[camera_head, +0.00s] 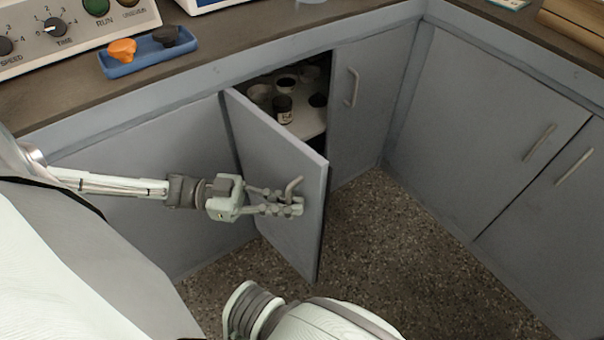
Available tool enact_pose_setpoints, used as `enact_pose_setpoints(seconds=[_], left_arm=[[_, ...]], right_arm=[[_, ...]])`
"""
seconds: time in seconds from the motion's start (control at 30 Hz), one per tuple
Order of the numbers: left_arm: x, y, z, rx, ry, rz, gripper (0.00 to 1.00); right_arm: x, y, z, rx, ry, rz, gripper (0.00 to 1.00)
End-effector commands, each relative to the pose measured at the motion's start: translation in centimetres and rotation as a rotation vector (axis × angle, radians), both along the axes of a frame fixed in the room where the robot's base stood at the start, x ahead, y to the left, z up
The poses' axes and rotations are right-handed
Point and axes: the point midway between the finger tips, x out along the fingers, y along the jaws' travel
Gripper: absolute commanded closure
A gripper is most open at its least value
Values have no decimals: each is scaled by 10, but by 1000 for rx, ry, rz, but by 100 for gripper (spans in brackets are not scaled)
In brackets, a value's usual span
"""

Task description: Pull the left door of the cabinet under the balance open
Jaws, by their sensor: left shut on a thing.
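The grey left door (275,158) of the cabinet stands partly open, hinged on its left and swung out toward me. My left gripper (294,202) is shut on the door's handle (294,186), near the door's free edge. Behind the door, a pale shelf (311,120) with several small jars and dishes shows inside the cabinet. The neighbouring right door (357,110) is closed and has its own upright handle. My right gripper is not in view; only a pale part of my body shows at the bottom. The balance cannot be made out.
The brown counter (225,47) above carries a control panel (62,30) with knobs and a blue tray (150,58) holding an orange and a dark piece. Closed cabinets (478,118) stand on the right. The speckled floor (400,240) is clear right of the open door.

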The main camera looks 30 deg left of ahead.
Motion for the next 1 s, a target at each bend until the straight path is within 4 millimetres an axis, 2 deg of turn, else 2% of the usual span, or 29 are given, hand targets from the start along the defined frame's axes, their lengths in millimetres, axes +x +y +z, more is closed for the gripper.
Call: enact_pose_setpoints(seconds=[0.2, 0.57, 0.6, 0.7, 1.0], left_arm=[[-8, 3, 1, -2, -1, -1, 100], [-8, 4, 1, -2, -3, 1, 100], [-8, 4, 1, -2, -3, 1, 92], [-8, 4, 1, -2, -3, 1, 82], [-8, 4, 2, -1, -3, 1, 82]], right_arm=[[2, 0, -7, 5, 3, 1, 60], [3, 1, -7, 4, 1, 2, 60], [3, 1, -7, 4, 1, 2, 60], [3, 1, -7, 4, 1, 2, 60], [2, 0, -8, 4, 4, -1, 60]])
